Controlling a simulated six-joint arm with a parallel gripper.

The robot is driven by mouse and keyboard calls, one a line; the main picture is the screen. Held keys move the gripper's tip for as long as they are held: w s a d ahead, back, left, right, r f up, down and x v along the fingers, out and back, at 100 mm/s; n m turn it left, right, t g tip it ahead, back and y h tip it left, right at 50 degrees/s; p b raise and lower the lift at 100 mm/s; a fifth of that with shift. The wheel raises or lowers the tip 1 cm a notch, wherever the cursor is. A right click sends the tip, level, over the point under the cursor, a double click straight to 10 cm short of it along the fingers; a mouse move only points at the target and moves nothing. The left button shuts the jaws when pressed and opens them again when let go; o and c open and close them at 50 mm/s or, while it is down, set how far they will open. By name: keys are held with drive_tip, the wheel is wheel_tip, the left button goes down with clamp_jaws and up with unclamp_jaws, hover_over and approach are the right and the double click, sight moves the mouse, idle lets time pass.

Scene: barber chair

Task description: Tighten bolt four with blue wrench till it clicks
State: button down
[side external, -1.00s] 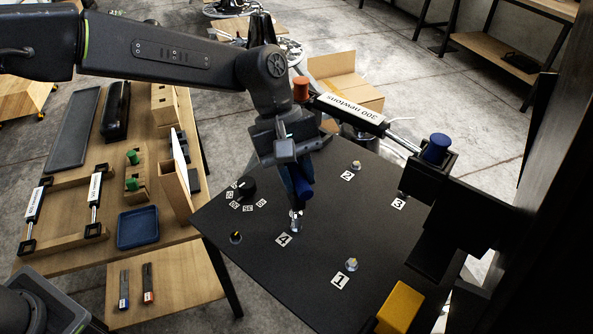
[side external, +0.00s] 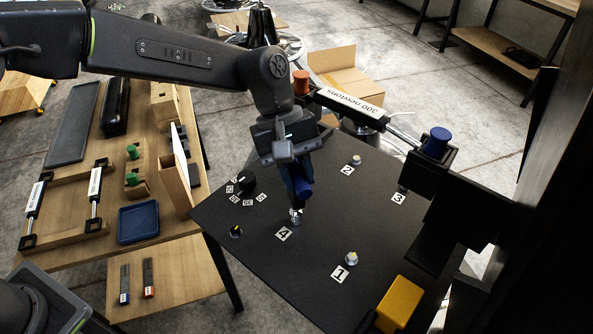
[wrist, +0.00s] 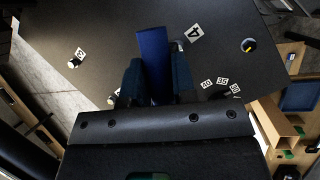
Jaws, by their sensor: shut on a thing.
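My gripper (side external: 296,180) is shut on the blue wrench (side external: 304,189), which hangs down from the jaws above the black plate (side external: 300,265). The wrench's metal lower end is at bolt four (side external: 296,218), beside the label 4 (side external: 284,234). Whether it is fully seated on the bolt cannot be told. In the wrist view the blue wrench (wrist: 153,62) lies between the two fingers and reaches toward the label 4 (wrist: 194,32). Bolt one (side external: 351,258) and bolt two (side external: 356,160) stand on the plate near their labels.
A black dial (side external: 246,182) with number tags is on the plate, left of bolt four. A yellow block (side external: 399,303) is at the front. A blue tray (side external: 138,223) lies on the wooden table.

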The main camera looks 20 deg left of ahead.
drive_tip(key=m+g+y, duration=0.1)
drive_tip(key=m, duration=0.3)
drive_tip(key=shift+a, duration=0.1)
drive_tip(key=m+g+y, duration=0.1)
drive_tip(key=m, duration=0.1)
drive_tip(key=shift+m, duration=0.3)
drive_tip(key=shift+a+m+y, duration=0.1)
drive_tip(key=shift+m+y, duration=0.3)
drive_tip(key=shift+m, duration=0.7)
drive_tip(key=m+y, duration=0.1)
drive_tip(key=m, duration=0.3)
drive_tip(key=shift+a+m+g+y, duration=0.1)
drive_tip(key=shift+m+g+y, duration=0.2)
drive_tip(key=shift+y, duration=0.1)
